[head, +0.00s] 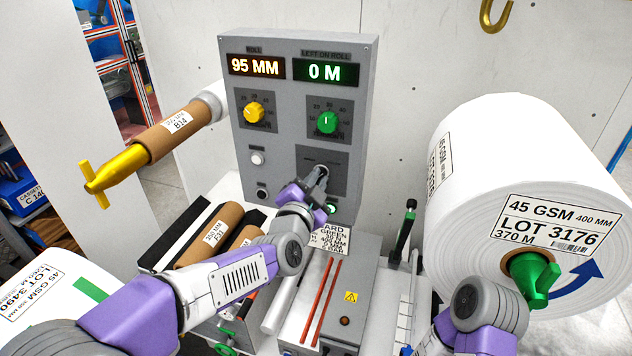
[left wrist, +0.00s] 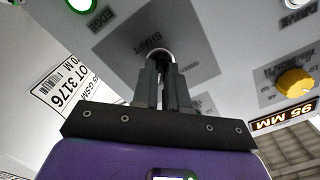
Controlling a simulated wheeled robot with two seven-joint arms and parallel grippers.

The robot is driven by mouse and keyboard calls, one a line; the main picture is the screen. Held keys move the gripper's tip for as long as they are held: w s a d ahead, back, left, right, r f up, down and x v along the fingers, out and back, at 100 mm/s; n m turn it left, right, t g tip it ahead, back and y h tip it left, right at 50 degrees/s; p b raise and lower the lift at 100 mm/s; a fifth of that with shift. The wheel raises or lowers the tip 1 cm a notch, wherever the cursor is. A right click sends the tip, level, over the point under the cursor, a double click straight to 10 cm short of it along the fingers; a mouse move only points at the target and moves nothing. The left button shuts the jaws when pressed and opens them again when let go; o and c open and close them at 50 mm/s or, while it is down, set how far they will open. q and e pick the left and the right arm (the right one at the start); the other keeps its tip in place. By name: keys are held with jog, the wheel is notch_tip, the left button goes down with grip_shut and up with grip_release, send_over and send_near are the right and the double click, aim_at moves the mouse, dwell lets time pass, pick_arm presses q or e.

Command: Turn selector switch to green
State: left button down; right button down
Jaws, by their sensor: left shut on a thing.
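The selector switch (left wrist: 159,53) sits on a dark grey plate (left wrist: 150,35) marked SHAFT on the control panel. Only its pale rim shows; the fingers hide the rest, so its setting cannot be read. My left gripper (head: 318,180) reaches up to this plate (head: 336,187) in the head view. In the left wrist view its two fingers (left wrist: 161,68) are closed together on the switch. My right arm is at the lower right of the head view, and its gripper is out of view.
Above the plate are a yellow knob (head: 254,113), a green knob (head: 327,122) and displays reading 95 MM (head: 255,67) and 0 M (head: 319,72). A large white roll (head: 500,160) stands at right. A brown core (head: 170,132) on a yellow-ended shaft is at left.

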pick_arm(q)
jog(key=shift+a+n+b, duration=0.15)
jog(key=shift+n+b, duration=3.35)
jog(key=shift+n, duration=5.3)
jog(key=c, duration=1.1)
grip_release()
jog(key=shift+c, duration=0.2)
jog(key=v, duration=0.7)
jog(key=shift+s, duration=0.2)
